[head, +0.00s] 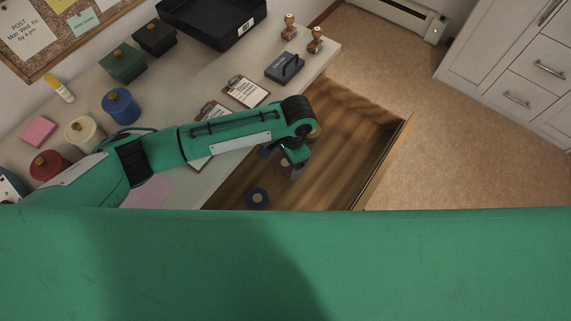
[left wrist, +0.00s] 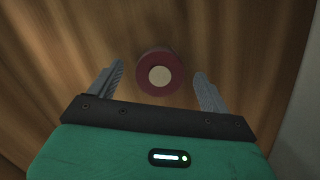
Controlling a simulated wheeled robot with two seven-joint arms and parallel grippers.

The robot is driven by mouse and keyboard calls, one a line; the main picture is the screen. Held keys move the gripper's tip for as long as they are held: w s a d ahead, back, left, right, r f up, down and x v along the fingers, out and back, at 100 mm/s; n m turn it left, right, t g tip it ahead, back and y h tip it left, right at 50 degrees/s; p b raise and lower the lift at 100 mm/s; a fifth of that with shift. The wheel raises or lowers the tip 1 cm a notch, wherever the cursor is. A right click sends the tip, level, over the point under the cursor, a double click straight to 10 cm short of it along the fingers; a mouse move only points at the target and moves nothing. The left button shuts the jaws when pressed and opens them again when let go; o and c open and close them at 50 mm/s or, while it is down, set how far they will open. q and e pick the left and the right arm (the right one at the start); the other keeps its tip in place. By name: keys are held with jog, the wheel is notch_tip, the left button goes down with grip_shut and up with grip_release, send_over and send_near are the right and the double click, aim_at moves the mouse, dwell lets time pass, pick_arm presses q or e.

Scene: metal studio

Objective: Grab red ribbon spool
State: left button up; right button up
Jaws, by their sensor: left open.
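The red ribbon spool (left wrist: 146,82) lies flat in the open wooden drawer, with a pale round centre. In the left wrist view it sits ahead of and between the two fingertips of my left gripper (left wrist: 158,88), which is open and empty. In the head view my left gripper (head: 286,163) reaches down into the drawer, and the red spool (head: 284,164) is partly hidden by it. My right gripper is not in view.
Drawer walls surround the arm. On the desk stand coloured pots, clipboards (head: 247,91), a black tray (head: 212,22) and stamps.

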pick_arm(q)
jog(key=c, duration=1.1)
jog(key=shift+o, duration=0.2)
